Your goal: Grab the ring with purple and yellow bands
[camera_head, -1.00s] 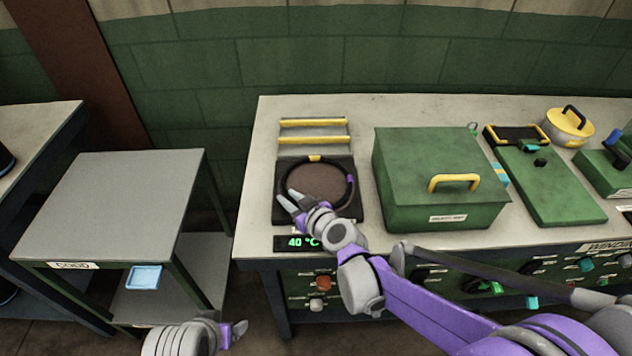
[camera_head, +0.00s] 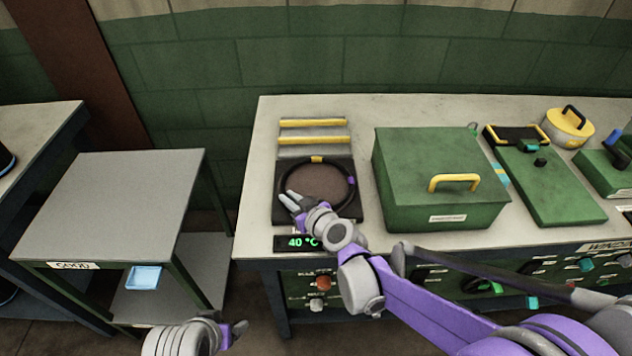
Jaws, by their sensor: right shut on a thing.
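The ring (camera_head: 318,159) is dark, with a yellow band at its far side and a purple band at its right side. It lies over the dark square plate (camera_head: 345,210) with a round brown centre, on the left part of the long bench. My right gripper (camera_head: 288,202) is shut on the ring at its near left edge, and the fingers hide that part of the ring. Whether the ring is lifted off the plate I cannot tell. My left gripper (camera_head: 238,332) shows only in part at the bottom edge, away from the ring; its jaw state is unclear.
A green box (camera_head: 430,155) with a yellow handle stands right of the plate. Yellow bars (camera_head: 313,123) lie behind it. A temperature display (camera_head: 290,243) is at the bench's front edge. The grey table (camera_head: 115,200) labelled GOOD at left is clear on top.

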